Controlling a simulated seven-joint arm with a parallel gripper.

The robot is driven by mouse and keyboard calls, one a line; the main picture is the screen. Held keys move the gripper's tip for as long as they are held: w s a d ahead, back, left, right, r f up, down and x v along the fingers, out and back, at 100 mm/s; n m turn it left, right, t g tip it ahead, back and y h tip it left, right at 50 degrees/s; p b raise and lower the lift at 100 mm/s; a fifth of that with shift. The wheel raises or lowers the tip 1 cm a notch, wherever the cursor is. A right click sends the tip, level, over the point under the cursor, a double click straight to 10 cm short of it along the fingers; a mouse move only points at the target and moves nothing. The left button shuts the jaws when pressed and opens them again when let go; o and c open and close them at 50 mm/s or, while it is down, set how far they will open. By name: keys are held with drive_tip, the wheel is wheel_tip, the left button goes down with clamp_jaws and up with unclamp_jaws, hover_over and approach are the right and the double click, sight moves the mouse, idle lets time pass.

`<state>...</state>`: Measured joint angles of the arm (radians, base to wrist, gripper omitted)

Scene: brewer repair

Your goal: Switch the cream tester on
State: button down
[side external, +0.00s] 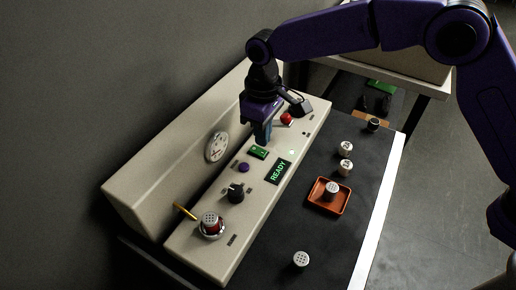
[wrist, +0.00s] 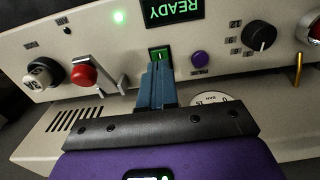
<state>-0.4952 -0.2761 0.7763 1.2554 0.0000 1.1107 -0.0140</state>
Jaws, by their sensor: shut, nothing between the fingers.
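The cream tester (side external: 190,248) is a long cream console along the wall. Its green rocker switch (side external: 258,153) shows a lit "I" mark in the wrist view (wrist: 158,52). Its display (side external: 278,171) glows green with READY, also in the wrist view (wrist: 173,11). A small green lamp (wrist: 119,17) is lit on the panel. My gripper (side external: 262,140) is shut and empty, pointing down at the switch. In the wrist view its blue fingertips (wrist: 155,70) are right at the switch's near edge and partly cover it; I cannot tell whether they touch.
A purple button (side external: 243,167), black knob (side external: 236,192) and red button (side external: 286,118) are on the panel near the switch. A gauge (side external: 217,147) is on the raised back. An orange tray (side external: 345,206) and several capsules stand on the dark mat (side external: 325,245).

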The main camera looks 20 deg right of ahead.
sight(265, 154)
drive_tip(key=shift+r, duration=1.9)
drive_tip(key=s+d+r+n, duration=0.1)
drive_tip(key=s+d, duration=1.3)
drive_tip(key=d, duration=0.3)
drive_tip(key=s+d+n, duration=0.2)
drive_tip(key=s+d, duration=1.3)
drive_tip(key=d, duration=0.2)
drive_tip(key=shift+s+r+n, duration=0.3)
drive_tip(key=shift+r, duration=0.1)
drive_tip(key=shift+d, duration=0.1)
